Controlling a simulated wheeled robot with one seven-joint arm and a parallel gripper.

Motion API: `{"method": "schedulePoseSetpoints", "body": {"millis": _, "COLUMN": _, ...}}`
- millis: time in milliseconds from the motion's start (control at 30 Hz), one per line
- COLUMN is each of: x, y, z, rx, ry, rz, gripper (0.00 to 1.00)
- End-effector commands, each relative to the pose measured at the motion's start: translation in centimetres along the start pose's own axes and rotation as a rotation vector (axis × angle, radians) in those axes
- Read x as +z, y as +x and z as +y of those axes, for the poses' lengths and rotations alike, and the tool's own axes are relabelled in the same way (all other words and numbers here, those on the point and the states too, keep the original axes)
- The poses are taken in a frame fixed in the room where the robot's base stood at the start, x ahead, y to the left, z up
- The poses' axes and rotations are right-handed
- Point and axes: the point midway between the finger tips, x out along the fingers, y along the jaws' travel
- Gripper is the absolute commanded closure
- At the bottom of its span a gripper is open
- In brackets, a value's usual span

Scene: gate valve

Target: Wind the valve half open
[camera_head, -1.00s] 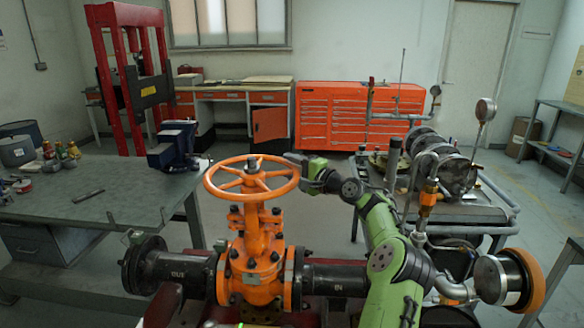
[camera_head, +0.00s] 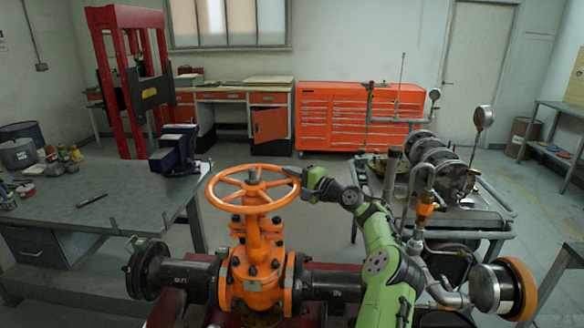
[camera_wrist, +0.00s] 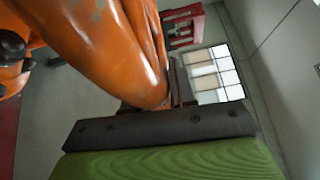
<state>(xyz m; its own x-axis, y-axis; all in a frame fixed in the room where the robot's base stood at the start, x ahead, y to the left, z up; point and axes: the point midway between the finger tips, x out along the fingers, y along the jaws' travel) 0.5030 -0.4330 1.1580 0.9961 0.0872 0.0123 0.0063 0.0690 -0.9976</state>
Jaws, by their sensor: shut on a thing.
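The orange gate valve (camera_head: 256,262) stands upright between black pipe flanges in the middle of the head view. Its orange handwheel (camera_head: 225,203) lies level on top, around a dark stem end. My gripper (camera_head: 291,173) reaches in from the right, at the far right part of the wheel's rim. In the wrist view the orange rim (camera_wrist: 125,50) fills the upper middle and runs down to the dark gripper base (camera_wrist: 165,127). The gripper is shut on the rim. Its fingers are mostly hidden by the rim.
A green-grey workbench (camera_head: 110,215) with a vise (camera_head: 178,152) is at left. A cart (camera_head: 470,200) carrying pipework and gauges stands at right, close behind my arm. An orange tool cabinet (camera_head: 335,115) stands at the back, with open floor before it.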

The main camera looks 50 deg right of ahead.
Motion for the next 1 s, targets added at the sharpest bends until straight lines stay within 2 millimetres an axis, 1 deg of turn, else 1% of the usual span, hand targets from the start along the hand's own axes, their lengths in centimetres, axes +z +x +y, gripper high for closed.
{"method": "schedulePoseSetpoints", "body": {"millis": 33, "x": -0.1, "y": 0.2, "z": -1.4, "rx": -0.009, "ry": 0.001, "rz": -0.007, "gripper": 1.0}}
{"method": "schedulePoseSetpoints", "body": {"millis": 100, "x": -0.2, "y": 0.3, "z": -1.5, "rx": -0.01, "ry": 0.0, "rz": -0.022, "gripper": 1.0}}
{"method": "schedulePoseSetpoints", "body": {"millis": 400, "x": -0.3, "y": 0.7, "z": -1.1, "rx": -0.012, "ry": -0.006, "rz": -0.065, "gripper": 1.0}}
{"method": "schedulePoseSetpoints", "body": {"millis": 800, "x": -0.3, "y": 0.7, "z": -0.5, "rx": -0.01, "ry": -0.009, "rz": -0.072, "gripper": 1.0}}
{"method": "schedulePoseSetpoints", "body": {"millis": 833, "x": -0.3, "y": 0.7, "z": -0.5, "rx": -0.01, "ry": -0.009, "rz": -0.072, "gripper": 0.73}}
{"method": "schedulePoseSetpoints", "body": {"millis": 900, "x": -0.3, "y": 0.7, "z": -0.5, "rx": -0.009, "ry": -0.009, "rz": -0.072, "gripper": 0.62}}
{"method": "schedulePoseSetpoints", "body": {"millis": 967, "x": -0.3, "y": 0.7, "z": -0.4, "rx": -0.008, "ry": -0.008, "rz": -0.073, "gripper": 0.54}}
{"method": "schedulePoseSetpoints", "body": {"millis": 1000, "x": -0.3, "y": 0.7, "z": -0.3, "rx": -0.007, "ry": -0.007, "rz": -0.073, "gripper": 0.54}}
